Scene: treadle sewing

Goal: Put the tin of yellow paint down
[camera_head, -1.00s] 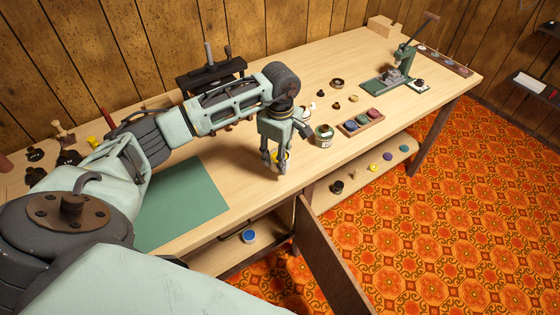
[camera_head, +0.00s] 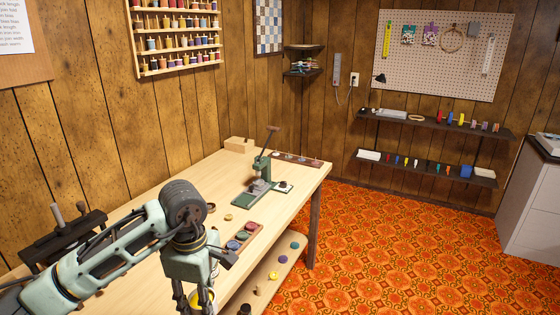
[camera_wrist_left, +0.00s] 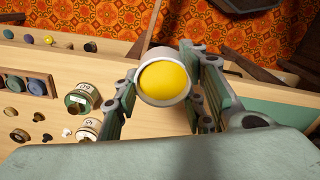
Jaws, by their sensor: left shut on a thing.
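The tin of yellow paint (camera_wrist_left: 163,83) is in my left gripper (camera_wrist_left: 165,95), between its two fingers in the left wrist view. Its round top shows bright yellow inside a pale rim. In the head view the tin (camera_head: 204,297) shows only partly at the bottom edge, behind the left gripper (camera_head: 194,300). The gripper is shut on the tin, over the near edge of the wooden bench (camera_head: 150,268). I cannot tell whether the tin's base touches the bench. My right gripper is not in view.
A wooden tray of coloured pots (camera_head: 243,236) and a green press (camera_head: 258,184) stand farther along the bench. Two labelled jars (camera_wrist_left: 82,98) are close to the gripper. A lower shelf (camera_head: 262,280) carries several small pots.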

